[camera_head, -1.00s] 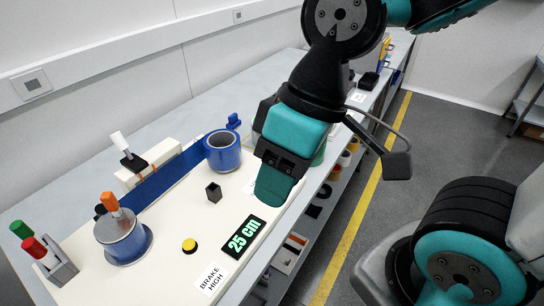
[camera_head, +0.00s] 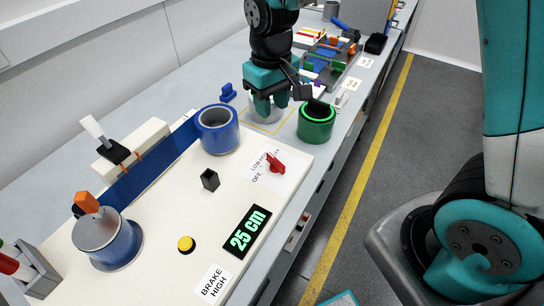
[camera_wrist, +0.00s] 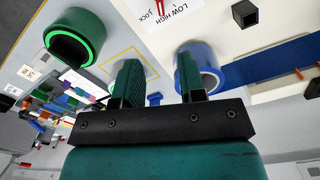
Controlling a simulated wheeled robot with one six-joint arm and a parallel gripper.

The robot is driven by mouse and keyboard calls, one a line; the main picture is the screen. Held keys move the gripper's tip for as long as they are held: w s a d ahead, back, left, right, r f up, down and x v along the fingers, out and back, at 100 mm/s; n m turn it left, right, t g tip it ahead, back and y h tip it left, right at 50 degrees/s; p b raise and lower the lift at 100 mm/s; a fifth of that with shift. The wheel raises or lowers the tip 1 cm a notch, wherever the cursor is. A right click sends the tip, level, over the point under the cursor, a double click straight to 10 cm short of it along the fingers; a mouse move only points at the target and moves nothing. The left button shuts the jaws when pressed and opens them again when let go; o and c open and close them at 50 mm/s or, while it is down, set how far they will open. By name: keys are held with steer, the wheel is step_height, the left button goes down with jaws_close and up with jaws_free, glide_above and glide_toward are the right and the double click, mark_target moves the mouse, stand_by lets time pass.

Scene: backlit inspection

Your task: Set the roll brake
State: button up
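The brake dial is a red knob (camera_head: 275,163) on a white label marked OFF, LOW, HIGH and LOCK, on the cream board (camera_head: 160,265). I cannot tell which mark it points to. A card reading BRAKE HIGH (camera_head: 214,284) lies at the board's front edge. My gripper (camera_head: 268,112) is beyond the dial, above a yellow-outlined square on the bench. In the wrist view my gripper (camera_wrist: 157,82) has its fingers apart with nothing between them. The knob (camera_wrist: 157,9) is cut off at that view's top edge. A blue roll (camera_head: 217,130) feeds a blue strip (camera_head: 150,170) leftward.
A green roll (camera_head: 315,123) stands right of my gripper, and a small blue part (camera_head: 228,92) left of it. Coloured items crowd the bench behind.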

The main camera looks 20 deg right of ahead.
mark_target(272, 156)
step_height(272, 156, down, 16)
steer(key=shift+s+f+p, duration=0.1)
steer(key=shift+f+p, duration=0.15)
steer(key=shift+p, duration=0.75)
jaws_close()
